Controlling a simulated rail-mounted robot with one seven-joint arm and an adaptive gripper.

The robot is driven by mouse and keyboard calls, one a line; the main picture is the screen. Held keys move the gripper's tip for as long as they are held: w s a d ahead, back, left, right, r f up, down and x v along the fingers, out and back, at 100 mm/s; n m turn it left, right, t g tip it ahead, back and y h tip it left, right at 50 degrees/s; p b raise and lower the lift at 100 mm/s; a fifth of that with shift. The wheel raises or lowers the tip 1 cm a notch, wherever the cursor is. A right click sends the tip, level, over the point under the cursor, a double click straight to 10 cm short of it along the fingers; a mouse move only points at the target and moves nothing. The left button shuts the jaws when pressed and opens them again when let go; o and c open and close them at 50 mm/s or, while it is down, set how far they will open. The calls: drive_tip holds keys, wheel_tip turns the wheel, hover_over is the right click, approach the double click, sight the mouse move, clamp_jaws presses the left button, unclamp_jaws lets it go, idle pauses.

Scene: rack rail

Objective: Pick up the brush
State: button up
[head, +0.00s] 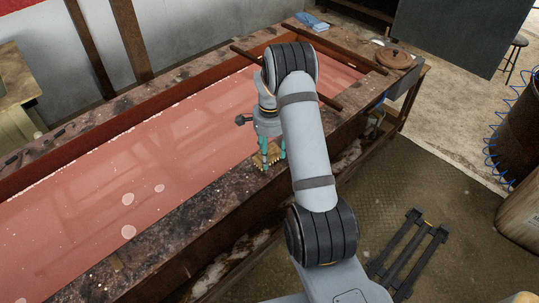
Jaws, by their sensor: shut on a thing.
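A small tan and brown brush (259,162) is at the dark front rim of the long trough, near the middle of the head view. My gripper (272,162) points down at it, with its teal fingers around the brush. The gripper is shut on the brush. My forearm hides the area to the right, and the fingers cover part of the brush. I cannot tell whether the brush still touches the rim.
The long trough (90,203) holds reddish liquid with pale floating spots. Dark rods (331,102) lie across its right end. A blue cloth (311,21) and a round brown lid (393,57) are on the far right end. A black frame (407,250) lies on the floor.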

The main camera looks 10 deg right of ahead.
sight(270, 149)
wheel_tip(270, 149, up, 3)
drive_tip(key=shift+w+r+b, duration=0.15)
drive_tip(key=shift+r+b, duration=0.05)
drive_tip(key=shift+b, duration=0.75)
drive_tip(key=s+d+r+b, duration=0.3)
drive_tip(key=s+d+r, duration=0.3)
drive_tip(key=d, duration=0.4)
drive_tip(key=shift+s+r, duration=0.2)
drive_tip(key=shift+r, duration=0.4)
drive_tip(key=o, duration=0.6)
drive_tip(key=c, duration=0.4)
